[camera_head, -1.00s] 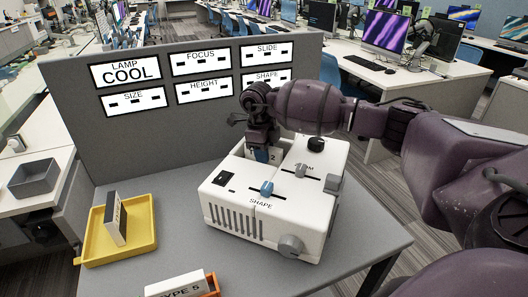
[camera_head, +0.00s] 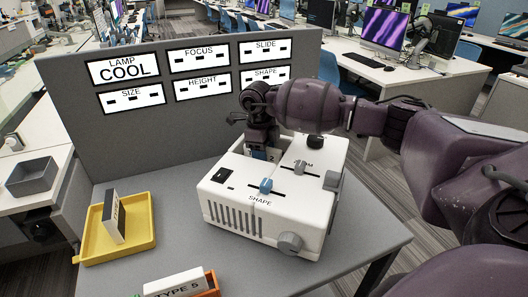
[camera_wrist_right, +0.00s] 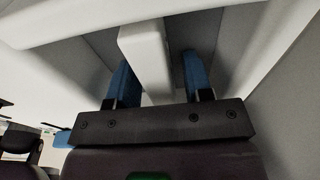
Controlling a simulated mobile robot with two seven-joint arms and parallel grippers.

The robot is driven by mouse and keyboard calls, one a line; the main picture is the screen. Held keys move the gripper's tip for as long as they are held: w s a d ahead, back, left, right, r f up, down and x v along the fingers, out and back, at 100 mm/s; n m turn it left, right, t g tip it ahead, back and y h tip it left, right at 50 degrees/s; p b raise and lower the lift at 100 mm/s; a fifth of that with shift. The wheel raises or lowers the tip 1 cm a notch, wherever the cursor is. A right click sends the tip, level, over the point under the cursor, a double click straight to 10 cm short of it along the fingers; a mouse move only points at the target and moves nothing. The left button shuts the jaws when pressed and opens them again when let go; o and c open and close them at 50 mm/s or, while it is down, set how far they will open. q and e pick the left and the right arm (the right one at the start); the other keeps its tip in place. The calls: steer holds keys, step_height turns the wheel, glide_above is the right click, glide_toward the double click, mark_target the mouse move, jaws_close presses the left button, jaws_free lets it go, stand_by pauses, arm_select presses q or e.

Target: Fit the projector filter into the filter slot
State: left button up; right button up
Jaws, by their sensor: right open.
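The white projector (camera_head: 262,200) stands on the grey table, with sliders and a SHAPE label on top. My right gripper (camera_head: 262,155) is down at its back left edge, where the filter slot is mostly hidden behind the gripper and housing. My left gripper is out of view.
A yellow tray (camera_head: 88,252) at left holds an upright white and dark labelled block (camera_head: 114,217). A TYPE 5 block (camera_head: 174,283) sits in an orange holder (camera_head: 213,284) at the front edge. A grey panel (camera_head: 215,128) with lamp and setting signs stands behind the projector.

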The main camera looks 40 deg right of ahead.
steer(key=shift+s+a+f, duration=0.15)
steer(key=shift+f, duration=0.15)
steer(key=r, duration=0.3)
steer(key=shift+w+a+r, duration=0.1)
steer(key=shift+w+r, duration=0.15)
steer(key=shift+w, duration=0.05)
steer(key=r, duration=0.6)
steer(key=shift+w+a+r, duration=0.1)
steer(key=shift+w+r, duration=0.25)
steer(key=shift+r, duration=0.5)
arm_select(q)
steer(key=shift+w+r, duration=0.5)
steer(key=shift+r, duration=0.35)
arm_select(e)
steer(key=shift+r, duration=0.1)
